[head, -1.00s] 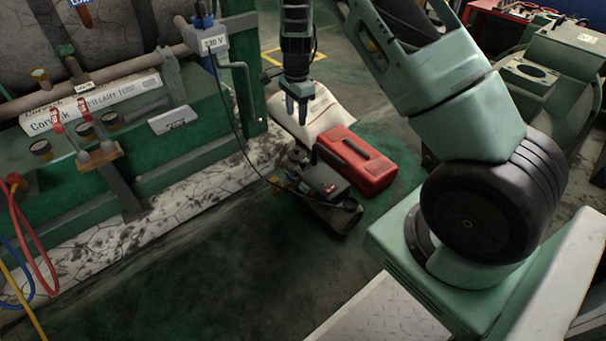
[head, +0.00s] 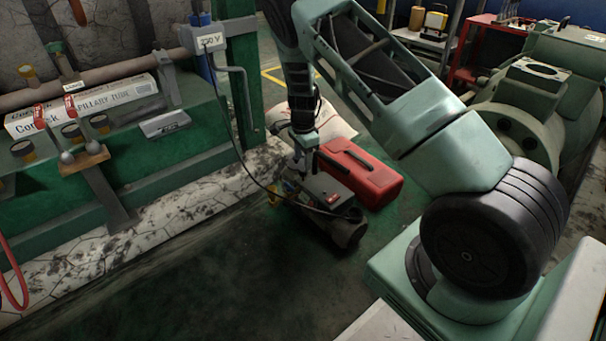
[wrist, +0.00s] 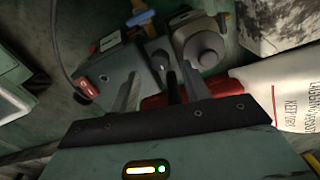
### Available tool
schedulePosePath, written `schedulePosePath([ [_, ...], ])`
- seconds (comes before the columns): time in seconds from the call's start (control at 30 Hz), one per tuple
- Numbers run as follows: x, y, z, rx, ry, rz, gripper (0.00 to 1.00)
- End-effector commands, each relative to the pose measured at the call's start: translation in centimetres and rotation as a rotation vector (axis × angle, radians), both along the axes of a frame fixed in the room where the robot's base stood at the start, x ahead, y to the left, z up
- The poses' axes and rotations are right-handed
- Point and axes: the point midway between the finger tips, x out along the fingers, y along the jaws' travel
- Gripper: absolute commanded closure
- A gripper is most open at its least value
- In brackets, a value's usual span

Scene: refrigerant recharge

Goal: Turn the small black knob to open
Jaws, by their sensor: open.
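A small dark round part, apparently the black knob (wrist: 160,60), sits on a grey fitting of the pump in the wrist view, between and just beyond my fingertips. My gripper (wrist: 161,72) is open, pointing down at the pump, with one finger on each side of the knob; I cannot tell whether they touch it. The grey pump body (wrist: 112,75) has a red switch (wrist: 88,88). In the head view my gripper (head: 304,160) is low over the back of the pump (head: 325,190) and hides the knob.
A red toolbox (head: 375,180) stands right beside the pump, with a white bag (head: 335,122) behind it. A dark cable hangs from the 230 V box (head: 207,40) down to the pump. The green bench frame (head: 150,165) is on the left. Floor in front is clear.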

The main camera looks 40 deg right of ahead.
Motion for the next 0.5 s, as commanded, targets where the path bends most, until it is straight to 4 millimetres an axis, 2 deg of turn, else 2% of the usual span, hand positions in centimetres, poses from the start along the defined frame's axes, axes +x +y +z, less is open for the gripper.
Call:
schedulePosePath([
  [0.03, 0.0, 0.0, -1.4, 0.0, 0.001, 0.0, 0.53],
  [0.2, 0.0, 0.0, -3.2, 0.0, 0.0, 0.002, 0.53],
  [0.5, 0.0, 0.0, -3.7, 0.0, 0.0, 0.001, 0.53],
])
